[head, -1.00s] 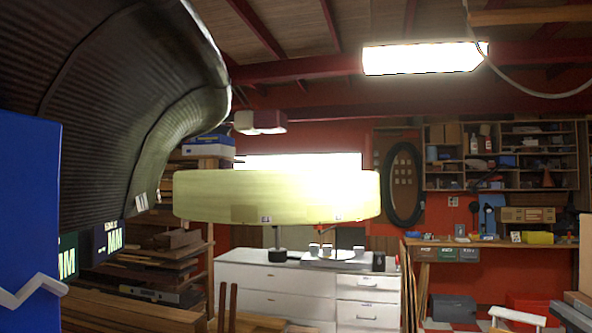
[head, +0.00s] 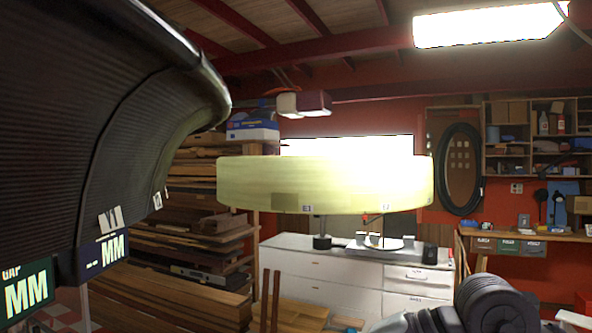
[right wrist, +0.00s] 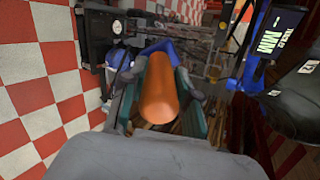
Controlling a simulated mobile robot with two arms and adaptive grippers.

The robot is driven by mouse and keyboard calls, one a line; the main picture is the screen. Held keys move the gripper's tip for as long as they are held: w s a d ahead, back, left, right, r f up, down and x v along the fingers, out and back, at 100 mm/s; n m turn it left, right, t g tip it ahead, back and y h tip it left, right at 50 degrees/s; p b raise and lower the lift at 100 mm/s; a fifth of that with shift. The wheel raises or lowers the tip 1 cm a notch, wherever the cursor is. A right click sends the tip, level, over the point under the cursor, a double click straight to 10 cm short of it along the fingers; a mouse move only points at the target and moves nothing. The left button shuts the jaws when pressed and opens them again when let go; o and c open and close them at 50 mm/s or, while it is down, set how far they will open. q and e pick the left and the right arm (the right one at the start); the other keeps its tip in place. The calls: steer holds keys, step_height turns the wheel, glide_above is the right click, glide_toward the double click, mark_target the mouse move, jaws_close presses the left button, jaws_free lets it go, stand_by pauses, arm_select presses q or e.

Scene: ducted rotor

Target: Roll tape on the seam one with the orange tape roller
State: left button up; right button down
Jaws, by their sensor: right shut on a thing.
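The orange tape roller (right wrist: 160,90) shows in the right wrist view. My right gripper (right wrist: 160,85) is shut on it, with a finger on each side. In the head view a pale yellow ring (head: 330,185) hangs in the middle, with small tags near its lower edge. A large dark ribbed duct shape (head: 60,130) fills the left side. Which seam is seam one cannot be told from these views. The right gripper itself is outside the head view; only a dark part of my right arm shows at bottom right. My left gripper is in neither view.
A white cabinet (head: 330,282) stands below and behind the ring. Stacked boards (head: 190,210) fill a rack behind the duct. Labelled panels (head: 100,252) sit along the duct's lower edge. A workbench (head: 520,237) is at far right. Red and white checkered floor (right wrist: 35,85) shows in the right wrist view.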

steer(key=s+a+r+n+g+y+p, duration=0.1)
steer(key=s+r+y, duration=0.35)
steer(key=r, duration=0.75)
steer(key=s+a+r+n+g+y+p, duration=0.1)
steer(key=s+a+r+n+g, duration=0.1)
steer(key=s+r, duration=0.85)
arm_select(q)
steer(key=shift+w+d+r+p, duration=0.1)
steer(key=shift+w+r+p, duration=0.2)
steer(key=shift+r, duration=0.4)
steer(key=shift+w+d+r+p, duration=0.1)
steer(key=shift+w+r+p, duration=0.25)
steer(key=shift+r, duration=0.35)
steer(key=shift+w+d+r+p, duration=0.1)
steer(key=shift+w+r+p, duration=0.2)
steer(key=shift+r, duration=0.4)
arm_select(e)
steer(key=w+a+r, duration=0.2)
steer(key=a+r, duration=0.1)
steer(key=a, duration=0.2)
steer(key=shift+w+a+r, duration=0.2)
steer(key=shift+r, duration=0.05)
steer(key=shift+a+r+h, duration=0.1)
steer(key=shift+a+h, duration=0.15)
steer(key=shift+a, duration=0.1)
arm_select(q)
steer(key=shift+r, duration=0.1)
